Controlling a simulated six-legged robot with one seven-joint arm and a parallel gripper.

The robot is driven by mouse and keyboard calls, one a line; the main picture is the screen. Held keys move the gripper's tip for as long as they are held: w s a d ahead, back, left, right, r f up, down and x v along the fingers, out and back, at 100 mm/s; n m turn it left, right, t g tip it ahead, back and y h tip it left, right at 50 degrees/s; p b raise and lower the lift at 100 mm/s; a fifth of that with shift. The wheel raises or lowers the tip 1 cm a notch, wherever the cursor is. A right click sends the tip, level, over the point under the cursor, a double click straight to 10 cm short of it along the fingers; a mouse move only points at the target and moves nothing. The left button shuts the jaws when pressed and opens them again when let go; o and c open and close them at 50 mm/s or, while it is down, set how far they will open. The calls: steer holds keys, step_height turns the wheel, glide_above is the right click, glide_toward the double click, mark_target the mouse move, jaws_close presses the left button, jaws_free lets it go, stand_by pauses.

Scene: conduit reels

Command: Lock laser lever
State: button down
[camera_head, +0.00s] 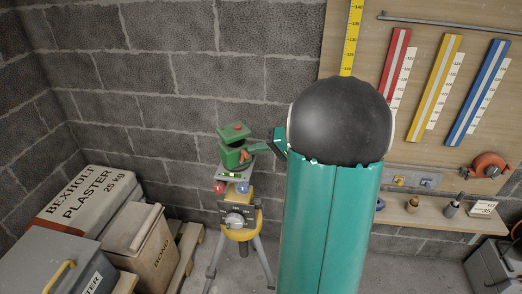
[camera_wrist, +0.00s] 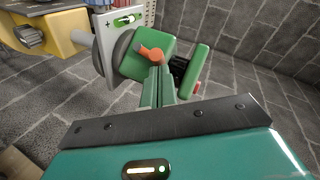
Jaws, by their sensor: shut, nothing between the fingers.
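The green laser (camera_head: 235,150) stands on a tripod (camera_head: 241,240) in front of the block wall. Its orange lever (camera_head: 244,156) is on the side facing my arm. In the wrist view the lever (camera_wrist: 150,52) sticks out from the green housing (camera_wrist: 133,62), angled toward my fingers. My gripper (camera_head: 262,148) reaches in from the right, partly hidden by my arm. In the wrist view my gripper (camera_wrist: 160,76) is shut and empty, with its tips at the lever's free end. I cannot tell whether they touch it.
A wooden board (camera_head: 440,55) with coloured levels and a shelf (camera_head: 430,215) is at the right. Floor shows around the tripod.

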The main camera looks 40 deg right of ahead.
steer(key=shift+w+a+r+n+g+h, duration=0.1)
steer(key=shift+a+r+n+g+h, duration=0.2)
steer(key=shift+a+h, duration=0.2)
steer(key=shift+w+a+r+n+g+h, duration=0.1)
steer(key=shift+a+r+n+g+h, duration=0.1)
steer(key=shift+a+n+h, duration=0.25)
steer(key=a+h, duration=0.1)
steer(key=n+h, duration=0.1)
steer(key=shift+w+a+r+n+g+h, duration=0.15)
steer(key=shift+a+r+n+g+h, duration=0.1)
steer(key=shift+a+g+h, duration=0.15)
steer(key=shift+d+f, duration=0.15)
steer(key=shift+d, duration=0.05)
steer(key=shift+a+r, duration=0.1)
steer(key=shift+r, duration=0.7)
steer(key=shift+r, duration=0.15)
steer(key=r, duration=0.2)
steer(key=d+r, duration=0.1)
steer(key=r, duration=0.1)
steer(key=a+v, duration=0.1)
steer(key=v, duration=0.9)
